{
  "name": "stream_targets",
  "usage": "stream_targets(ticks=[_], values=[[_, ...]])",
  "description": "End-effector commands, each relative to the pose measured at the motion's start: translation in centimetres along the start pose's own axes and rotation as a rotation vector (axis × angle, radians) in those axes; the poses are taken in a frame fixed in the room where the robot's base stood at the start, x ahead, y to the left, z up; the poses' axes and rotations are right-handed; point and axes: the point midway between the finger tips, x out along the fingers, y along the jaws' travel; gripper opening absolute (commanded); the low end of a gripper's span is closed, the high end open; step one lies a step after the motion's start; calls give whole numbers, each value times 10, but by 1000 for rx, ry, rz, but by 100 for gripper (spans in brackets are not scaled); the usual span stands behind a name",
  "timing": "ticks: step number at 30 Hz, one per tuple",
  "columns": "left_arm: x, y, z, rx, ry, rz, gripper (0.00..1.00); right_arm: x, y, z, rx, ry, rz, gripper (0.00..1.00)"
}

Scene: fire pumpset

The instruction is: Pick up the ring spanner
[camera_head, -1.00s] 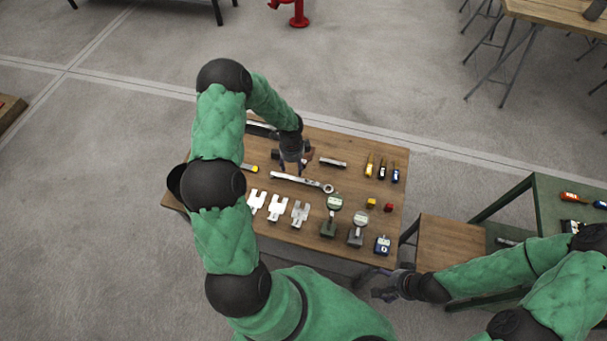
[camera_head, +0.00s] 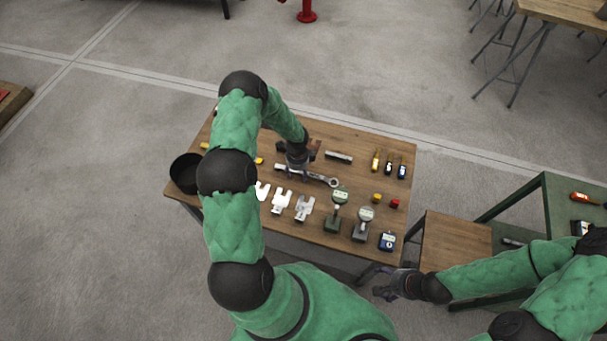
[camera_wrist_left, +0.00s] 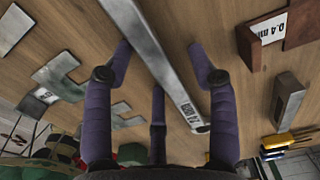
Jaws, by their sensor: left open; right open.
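The ring spanner (camera_head: 317,177) is a long silver bar lying on the wooden table (camera_head: 385,150), its ring end pointing right. In the left wrist view its shank (camera_wrist_left: 165,65) runs diagonally between the purple fingers of my left gripper (camera_wrist_left: 160,85). The fingers are spread on both sides of the spanner and not closed on it. In the head view my left gripper (camera_head: 297,164) is over the spanner's left half and hides part of it. My right gripper (camera_head: 388,287) is open and empty, off the table's front right corner.
Several pale flat gauges (camera_head: 281,200) lie in front of the spanner. Two dial gauges (camera_head: 338,207) stand to their right. A grey block (camera_head: 338,157) and several small tools (camera_head: 388,166) lie behind and right. A small wooden stool (camera_head: 455,243) stands right of the table.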

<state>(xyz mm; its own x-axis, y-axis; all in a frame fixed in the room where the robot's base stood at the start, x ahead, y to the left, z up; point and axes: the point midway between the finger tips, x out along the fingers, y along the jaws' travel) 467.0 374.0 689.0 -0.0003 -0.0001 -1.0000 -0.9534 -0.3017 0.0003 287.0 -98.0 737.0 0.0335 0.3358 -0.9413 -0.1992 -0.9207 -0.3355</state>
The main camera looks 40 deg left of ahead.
Motion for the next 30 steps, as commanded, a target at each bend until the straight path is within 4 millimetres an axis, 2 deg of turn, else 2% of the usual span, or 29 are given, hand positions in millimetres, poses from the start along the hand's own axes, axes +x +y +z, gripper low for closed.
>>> stream_targets(ticks=[3,4,10,22,26,30], values=[[-1,0,0,0,0,-1,58,-1,0,0,0,0,0,76],[-1,0,0,0,0,-1,55,-1,0,0,0,0,0,76],[-1,0,0,-1,0,0,0,-1,0,0,0,0,0,76],[-7,-1,0,-1,0,-2,0,-2,-1,0,0,0,0,76],[-26,-2,0,-2,-1,-4,0,-7,-2,0,0,0,0,76],[-54,-2,0,-1,-1,-5,0,-13,-5,0,0,0,0,76]])
